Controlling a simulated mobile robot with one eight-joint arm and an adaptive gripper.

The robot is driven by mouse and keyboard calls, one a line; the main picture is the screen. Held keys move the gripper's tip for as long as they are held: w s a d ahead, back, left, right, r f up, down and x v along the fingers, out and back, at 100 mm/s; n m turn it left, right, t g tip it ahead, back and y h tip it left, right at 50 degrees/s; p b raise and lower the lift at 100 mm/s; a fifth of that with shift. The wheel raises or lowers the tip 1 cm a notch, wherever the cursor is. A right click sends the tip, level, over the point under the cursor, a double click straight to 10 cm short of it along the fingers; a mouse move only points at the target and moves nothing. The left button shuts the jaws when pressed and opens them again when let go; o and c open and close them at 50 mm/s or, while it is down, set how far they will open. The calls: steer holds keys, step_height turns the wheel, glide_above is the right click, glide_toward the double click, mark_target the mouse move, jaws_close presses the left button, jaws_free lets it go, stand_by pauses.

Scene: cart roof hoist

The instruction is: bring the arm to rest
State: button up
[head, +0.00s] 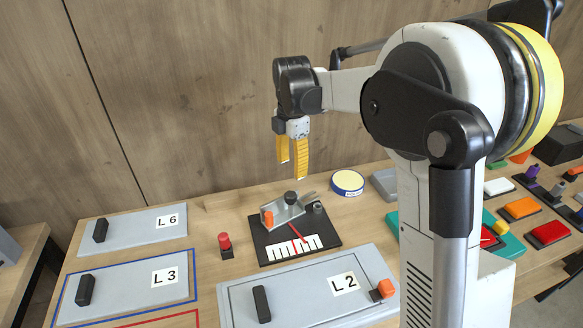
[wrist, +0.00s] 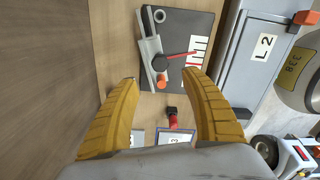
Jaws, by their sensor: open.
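My gripper (head: 292,158) hangs from my arm above the back part of the table, in front of the wood wall. Its two yellow fingers point down and stand apart, with nothing between them. In the wrist view my gripper (wrist: 160,95) also shows open and empty. Below it in the head view is a black board (head: 262,240) with a grey metal bracket, a red pointer and a white scale. A gap of air separates the fingers from the board.
Grey panels L6 (head: 140,231), L3 (head: 130,290) and L2 (head: 310,296) lie on the table. A red knob (head: 225,243) stands left of the board. Coloured blocks, including an orange one (head: 520,208), are at right.

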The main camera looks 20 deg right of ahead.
steer(key=s+r+m+t+b, duration=0.1)
steer(key=s+r+m+t, duration=0.3)
steer(key=s+m, duration=0.75)
steer(key=s+f+m+t+b, duration=0.1)
steer(key=s+f+m+t, duration=0.2)
steer(key=s+m, duration=0.7)
steer(key=s, duration=0.4)
steer(key=shift+s+a+f, duration=0.15)
steer(key=shift+s+f, duration=0.1)
steer(key=shift+s, duration=0.05)
